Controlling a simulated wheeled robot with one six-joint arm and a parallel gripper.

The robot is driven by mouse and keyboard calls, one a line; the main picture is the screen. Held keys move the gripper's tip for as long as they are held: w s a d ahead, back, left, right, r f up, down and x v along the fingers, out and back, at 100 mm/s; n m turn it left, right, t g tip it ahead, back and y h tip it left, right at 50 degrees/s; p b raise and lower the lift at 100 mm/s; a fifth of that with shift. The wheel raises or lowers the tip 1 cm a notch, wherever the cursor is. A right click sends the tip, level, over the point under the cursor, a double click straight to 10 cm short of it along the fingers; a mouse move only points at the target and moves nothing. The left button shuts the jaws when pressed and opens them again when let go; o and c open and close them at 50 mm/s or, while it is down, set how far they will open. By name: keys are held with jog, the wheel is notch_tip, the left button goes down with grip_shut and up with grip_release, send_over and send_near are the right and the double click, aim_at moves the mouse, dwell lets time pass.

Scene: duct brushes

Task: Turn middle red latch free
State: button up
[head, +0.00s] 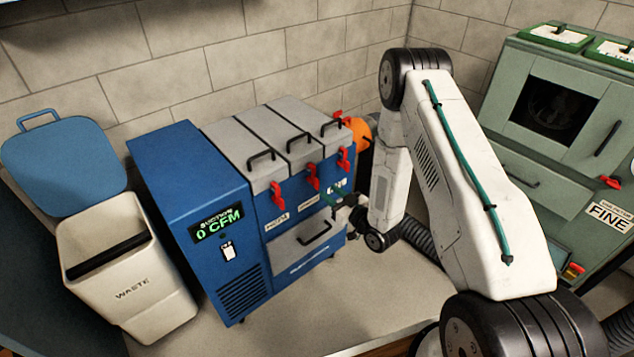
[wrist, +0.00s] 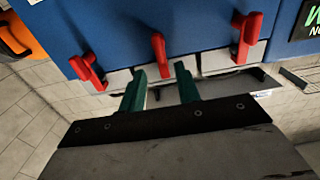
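The middle red latch (head: 313,177) hangs on the front of the blue cabinet, below the middle grey lid (head: 293,141). In the wrist view, which looks upside down, the same latch (wrist: 158,52) points toward the gap between my fingertips. My gripper (wrist: 160,70) is open, with its two green fingers apart and nothing held between them. In the head view my gripper (head: 332,197) is small and partly hidden by my arm, just in front of the cabinet. I cannot tell whether a finger touches the latch.
The left red latch (head: 278,194) and right red latch (head: 343,160) flank the middle one. A drawer handle (head: 314,234) lies below my gripper. A white waste bin (head: 130,270) stands left, a green machine (head: 560,120) right. The counter in front (head: 330,295) is clear.

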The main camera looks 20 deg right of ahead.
aim_at(319, 183)
jog(key=x, duration=0.7)
jog(key=shift+w, duration=0.25)
grip_shut()
